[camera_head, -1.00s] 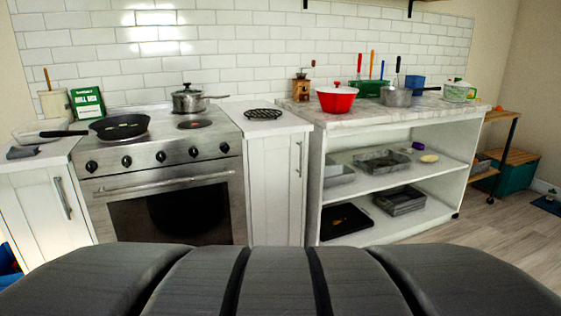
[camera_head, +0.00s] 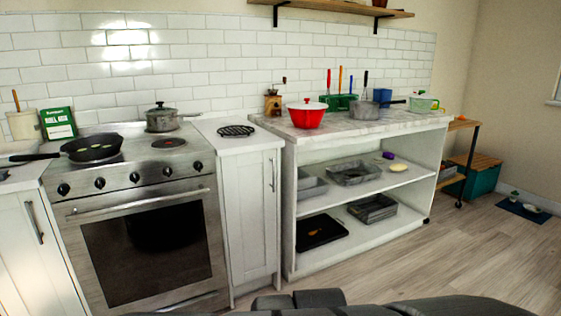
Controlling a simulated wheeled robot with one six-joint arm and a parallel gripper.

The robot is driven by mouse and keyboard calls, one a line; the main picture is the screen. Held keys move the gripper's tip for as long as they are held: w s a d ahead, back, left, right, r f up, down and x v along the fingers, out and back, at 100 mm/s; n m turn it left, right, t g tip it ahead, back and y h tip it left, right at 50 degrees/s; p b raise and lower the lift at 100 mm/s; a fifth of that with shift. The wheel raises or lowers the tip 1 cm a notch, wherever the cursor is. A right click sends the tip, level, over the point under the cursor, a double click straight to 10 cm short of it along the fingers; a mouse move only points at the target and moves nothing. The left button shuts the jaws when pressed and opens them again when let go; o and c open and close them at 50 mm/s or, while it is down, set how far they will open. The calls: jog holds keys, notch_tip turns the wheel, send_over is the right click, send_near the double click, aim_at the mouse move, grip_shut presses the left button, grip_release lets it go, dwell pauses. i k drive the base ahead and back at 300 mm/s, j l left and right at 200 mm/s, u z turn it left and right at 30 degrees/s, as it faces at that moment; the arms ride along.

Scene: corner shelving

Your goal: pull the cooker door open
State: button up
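The cooker door (camera_head: 153,247) is a steel-framed dark glass panel on the front of the cooker at left. It looks shut. Its long horizontal steel handle (camera_head: 138,204) runs across the top of the door, below a row of black knobs. My gripper's fingers cannot be made out in this view.
A black frying pan (camera_head: 90,148) and a lidded pot (camera_head: 162,118) stand on the hob. A white cabinet (camera_head: 251,215) adjoins the cooker's right side. An open shelf unit (camera_head: 289,205) with trays stands further right. Wooden floor (camera_head: 465,250) is clear at the right.

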aim_at(150, 247)
jog(key=i+j, duration=0.25)
jog(key=j, duration=0.15)
jog(key=i+j+z, duration=0.1)
jog(key=i+j, duration=0.4)
jog(key=j, duration=0.25)
